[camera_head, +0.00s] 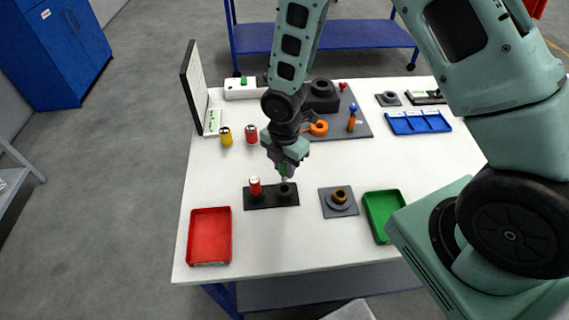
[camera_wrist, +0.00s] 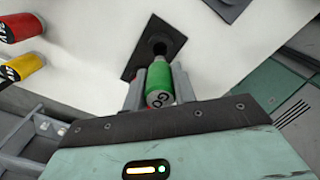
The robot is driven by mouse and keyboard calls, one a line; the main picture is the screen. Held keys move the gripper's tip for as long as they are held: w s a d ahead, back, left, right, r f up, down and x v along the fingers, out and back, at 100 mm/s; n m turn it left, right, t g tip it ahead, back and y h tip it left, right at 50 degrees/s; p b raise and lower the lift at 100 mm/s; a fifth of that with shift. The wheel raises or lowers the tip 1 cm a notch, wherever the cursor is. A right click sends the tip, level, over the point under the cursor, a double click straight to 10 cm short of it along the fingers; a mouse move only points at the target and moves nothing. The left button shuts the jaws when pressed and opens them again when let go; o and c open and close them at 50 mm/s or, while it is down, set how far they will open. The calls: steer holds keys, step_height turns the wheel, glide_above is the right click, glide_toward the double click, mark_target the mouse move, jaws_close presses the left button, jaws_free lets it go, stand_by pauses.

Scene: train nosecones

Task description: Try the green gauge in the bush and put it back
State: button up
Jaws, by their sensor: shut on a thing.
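The green gauge (camera_head: 283,170) is held in my gripper (camera_head: 285,163), its narrow end pointing down. In the wrist view the green gauge (camera_wrist: 158,82), lettered on its end, sits between the fingers (camera_wrist: 157,95). It is over the right socket of a black holder (camera_head: 271,202); I cannot tell whether its tip is inside. A red gauge (camera_head: 255,187) stands in the holder's left socket. The brass bush (camera_head: 340,196) sits in a grey fixture (camera_head: 327,207) to the right. A dark plate with a hole (camera_wrist: 157,45) shows beyond the gauge in the wrist view.
A red tray (camera_head: 209,238) is at the front left and a green tray (camera_head: 382,217) at the right. Yellow (camera_head: 226,137) and red (camera_head: 251,134) cylinders stand behind the holder. A grey board (camera_head: 350,124) with parts and a blue tray (camera_head: 418,123) are farther back.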

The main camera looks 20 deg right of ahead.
mark_target(285, 181)
steer(key=shift+f+b, duration=2.6)
steer(key=shift+f, duration=0.75)
steer(key=o, duration=1.1)
step_height(285, 181, up, 17)
steer(key=shift+r, duration=0.2)
steer(key=shift+s, duration=0.1)
steer(key=s+a+r+m+b, duration=0.1)
steer(key=s+a+m, duration=0.1)
steer(key=s+m, duration=0.3)
steer(key=s+a+r+m+b, duration=0.1)
steer(key=s+a+m, duration=0.1)
steer(key=s+m, duration=0.3)
steer(key=s+a+r+m+b, duration=0.1)
steer(key=s+m, duration=0.4)
steer(key=s, duration=0.5)
steer(key=shift+a+r+m+y, duration=0.3)
steer(key=shift+a+r+m, duration=0.1)
steer(key=shift+a, duration=0.25)
